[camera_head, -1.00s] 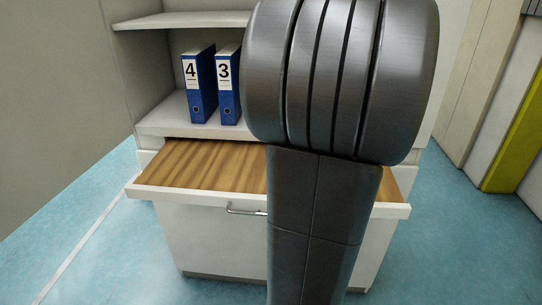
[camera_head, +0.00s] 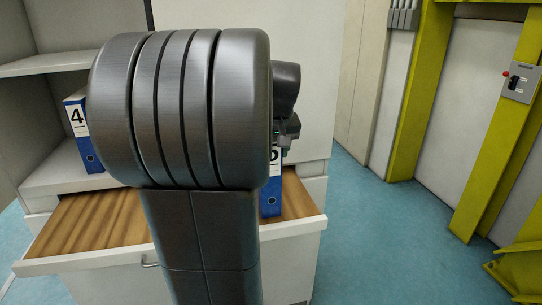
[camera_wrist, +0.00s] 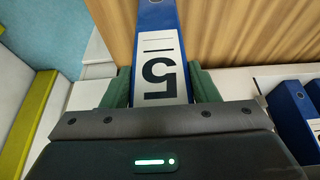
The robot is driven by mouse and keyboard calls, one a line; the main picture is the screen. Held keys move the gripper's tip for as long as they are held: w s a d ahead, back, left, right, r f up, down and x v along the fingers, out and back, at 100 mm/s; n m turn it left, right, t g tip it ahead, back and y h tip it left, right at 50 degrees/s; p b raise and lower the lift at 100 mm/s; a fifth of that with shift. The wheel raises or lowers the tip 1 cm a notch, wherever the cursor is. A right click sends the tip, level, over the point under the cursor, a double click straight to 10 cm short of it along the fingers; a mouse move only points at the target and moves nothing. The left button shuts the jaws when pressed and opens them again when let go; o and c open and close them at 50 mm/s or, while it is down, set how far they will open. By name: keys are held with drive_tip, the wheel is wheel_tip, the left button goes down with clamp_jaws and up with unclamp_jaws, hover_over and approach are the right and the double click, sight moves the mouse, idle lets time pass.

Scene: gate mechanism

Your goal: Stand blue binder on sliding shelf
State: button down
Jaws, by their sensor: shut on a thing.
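A blue binder (camera_head: 270,199) with a white label is upright at the right end of the pulled-out wooden sliding shelf (camera_head: 100,222). Its lower part shows beside my arm; whether its base touches the shelf I cannot tell. In the wrist view the blue binder (camera_wrist: 158,18) carries a 5, upside down. My gripper (camera_wrist: 160,88) has its green fingers shut on the two sides of this binder near the label. In the head view my gripper (camera_head: 284,130) is mostly hidden behind my arm.
A blue binder marked 4 (camera_head: 82,130) stands in the cabinet's fixed compartment. More blue binders (camera_wrist: 296,108) stand at the right of the wrist view. Cabinet sides flank the shelf. Blue floor (camera_head: 370,230) is open to the right, before yellow posts (camera_head: 495,150).

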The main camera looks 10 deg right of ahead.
drive_tip(key=shift+f, duration=0.9)
drive_tip(key=c, duration=0.5)
unclamp_jaws()
drive_tip(key=shift+f, duration=0.1)
drive_tip(key=v, duration=1.2)
drive_tip(key=shift+b, duration=0.3)
drive_tip(key=shift+d, duration=0.1)
